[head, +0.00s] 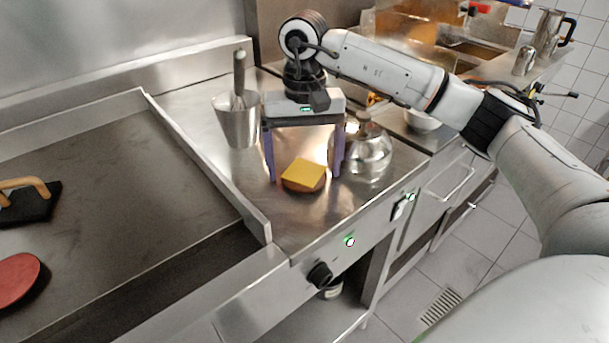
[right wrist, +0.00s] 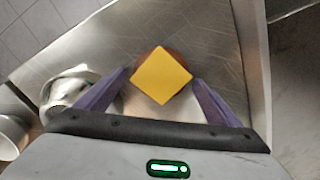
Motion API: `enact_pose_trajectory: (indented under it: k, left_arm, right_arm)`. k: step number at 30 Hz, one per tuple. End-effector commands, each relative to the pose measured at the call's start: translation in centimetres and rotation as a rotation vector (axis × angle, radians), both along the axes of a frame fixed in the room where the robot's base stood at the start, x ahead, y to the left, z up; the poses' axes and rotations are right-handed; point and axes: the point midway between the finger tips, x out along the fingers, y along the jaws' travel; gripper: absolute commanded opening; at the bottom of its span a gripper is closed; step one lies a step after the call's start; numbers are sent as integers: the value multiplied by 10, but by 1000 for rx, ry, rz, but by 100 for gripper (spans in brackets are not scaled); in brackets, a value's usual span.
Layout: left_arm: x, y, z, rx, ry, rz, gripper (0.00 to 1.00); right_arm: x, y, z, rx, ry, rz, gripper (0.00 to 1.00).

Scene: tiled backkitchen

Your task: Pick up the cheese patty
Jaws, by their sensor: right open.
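The cheese patty (head: 303,175) is a brown round patty with a square yellow cheese slice on top. It lies on the steel counter to the right of the griddle. In the right wrist view the cheese patty (right wrist: 161,76) sits ahead of and between the two fingertips. My right gripper (head: 305,172) points down over it, open, with its purple fingers on either side. In the right wrist view the open fingers (right wrist: 163,78) show apart, with nothing held. My left gripper is in neither view.
A metal cup with a whisk (head: 238,118) stands left of the right gripper. A steel kettle (head: 367,152) stands close to its right. The griddle (head: 110,170) has a raised rim, a red disc (head: 16,278) and a black press (head: 28,203).

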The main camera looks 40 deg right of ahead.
Motion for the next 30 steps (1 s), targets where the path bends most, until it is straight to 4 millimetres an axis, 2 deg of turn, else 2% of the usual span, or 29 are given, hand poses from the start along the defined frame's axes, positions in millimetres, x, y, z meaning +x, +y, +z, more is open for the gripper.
enact_pose_trajectory:
  k: [7, 15, 23, 26, 30]
  left_arm:
    - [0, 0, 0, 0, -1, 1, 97]
    - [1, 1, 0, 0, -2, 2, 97]
    - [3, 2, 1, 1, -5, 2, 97]
    - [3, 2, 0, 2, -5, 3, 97]
    - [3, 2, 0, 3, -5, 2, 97]
  right_arm:
    - [0, 0, -2, 0, -1, 0, 87]
    - [0, 0, -2, 0, -1, 0, 42]
    - [1, 0, 1, 1, -2, 0, 40]
    - [1, 0, 12, 2, -5, 0, 40]
    - [2, 0, 39, 2, -5, -1, 40]
